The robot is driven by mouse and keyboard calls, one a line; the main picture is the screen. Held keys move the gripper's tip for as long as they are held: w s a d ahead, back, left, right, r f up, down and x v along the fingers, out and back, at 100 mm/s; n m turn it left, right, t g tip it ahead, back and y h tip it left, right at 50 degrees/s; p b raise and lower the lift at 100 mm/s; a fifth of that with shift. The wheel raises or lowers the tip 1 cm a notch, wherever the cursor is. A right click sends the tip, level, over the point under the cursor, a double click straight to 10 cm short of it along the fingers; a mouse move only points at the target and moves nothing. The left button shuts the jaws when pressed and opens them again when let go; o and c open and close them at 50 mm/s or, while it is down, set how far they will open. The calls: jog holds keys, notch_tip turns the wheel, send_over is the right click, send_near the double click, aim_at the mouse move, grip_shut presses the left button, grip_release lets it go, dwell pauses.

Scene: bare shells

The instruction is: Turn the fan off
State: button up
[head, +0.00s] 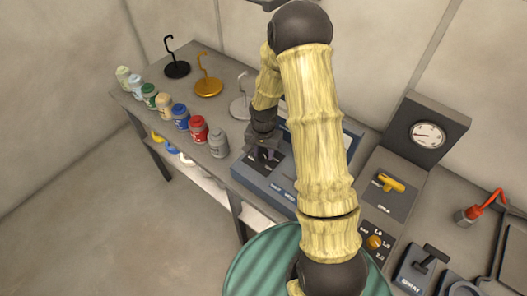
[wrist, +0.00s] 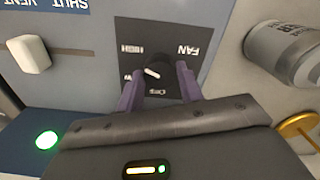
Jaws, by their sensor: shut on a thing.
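The fan knob (wrist: 154,72) is a round black dial with a white mark, on a dark square plate (wrist: 190,30) lettered FAN, upside down in the wrist view. Smaller lettering on the plate is partly hidden; I cannot tell surely which setting the mark points to. My gripper (wrist: 158,78) has its two purple fingers on either side of the knob, shut on it. In the head view my gripper (head: 266,152) reaches down onto the blue-grey console (head: 262,186); the knob is hidden there.
A white switch (wrist: 29,53) labelled VENT SHUT and a lit green light (wrist: 47,140) are beside the plate. A grey jar (head: 219,143) stands close left of the console, with several paint jars beyond.

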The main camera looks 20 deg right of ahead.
jog(key=n, duration=0.3)
jog(key=shift+n+b, duration=0.3)
jog(key=n, duration=0.3)
jog(key=shift+n, duration=0.3)
jog(key=n, duration=0.6)
jog(key=shift+w+r, duration=0.1)
jog(key=n+p, duration=0.1)
jog(key=n, duration=0.4)
jog(key=n+p, duration=0.1)
jog(key=n, duration=0.3)
jog(key=shift+n+p, duration=0.35)
jog(key=shift+n, duration=0.05)
jog(key=o, duration=1)
